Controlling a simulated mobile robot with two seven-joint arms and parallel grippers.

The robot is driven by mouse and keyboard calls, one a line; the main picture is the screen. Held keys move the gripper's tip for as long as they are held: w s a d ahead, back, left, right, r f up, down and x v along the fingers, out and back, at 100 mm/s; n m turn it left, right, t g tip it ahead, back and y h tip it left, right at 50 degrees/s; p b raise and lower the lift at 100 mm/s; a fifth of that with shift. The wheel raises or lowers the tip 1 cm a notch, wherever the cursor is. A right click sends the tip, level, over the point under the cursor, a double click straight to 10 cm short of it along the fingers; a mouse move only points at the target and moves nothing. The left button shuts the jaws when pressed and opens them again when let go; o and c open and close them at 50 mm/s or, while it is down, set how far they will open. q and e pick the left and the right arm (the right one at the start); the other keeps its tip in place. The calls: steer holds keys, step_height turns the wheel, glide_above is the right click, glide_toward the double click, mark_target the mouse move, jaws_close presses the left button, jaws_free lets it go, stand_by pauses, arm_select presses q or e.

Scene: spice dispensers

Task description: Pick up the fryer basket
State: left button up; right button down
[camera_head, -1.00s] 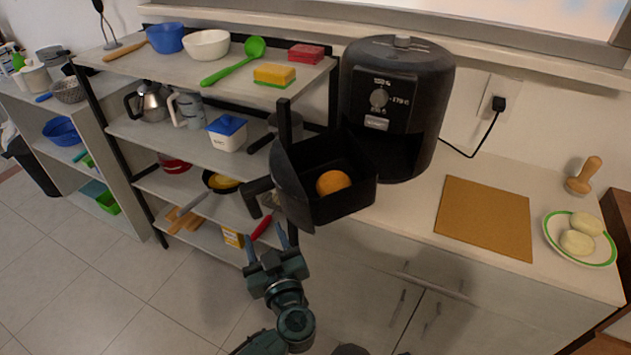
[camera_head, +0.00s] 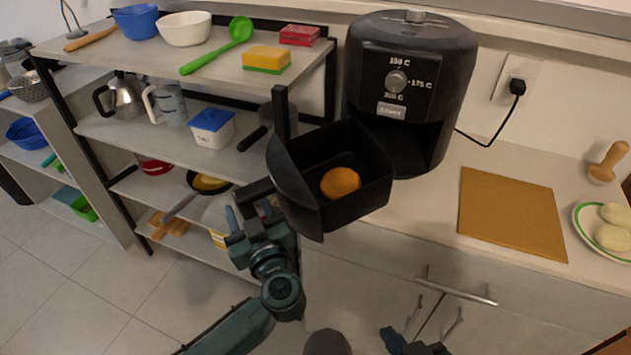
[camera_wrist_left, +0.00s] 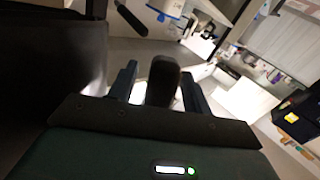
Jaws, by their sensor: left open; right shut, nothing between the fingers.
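The black fryer basket (camera_head: 318,212) juts out from the front of the black air fryer (camera_head: 408,90), with an orange ball-shaped item (camera_head: 340,183) inside. Its handle (camera_head: 258,190) points left toward my left gripper (camera_head: 250,212). In the left wrist view the handle (camera_wrist_left: 163,82) stands between the two spread fingers of my left gripper (camera_wrist_left: 158,85); I cannot tell whether either finger touches it. The basket's dark wall (camera_wrist_left: 50,65) fills the left of that view.
A shelf unit (camera_head: 230,72) with bowls, a green spoon and sponges stands left of the fryer. A brown board (camera_head: 512,213) and a plate (camera_head: 603,243) lie on the counter (camera_head: 420,215) to the right. A cupboard handle (camera_head: 455,291) sticks out below the counter.

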arm_select(q)
steer(key=shift+w+a+r, duration=0.1)
steer(key=shift+w, duration=0.2)
steer(key=shift+c, duration=0.4)
jaws_close()
steer(key=shift+r, duration=0.1)
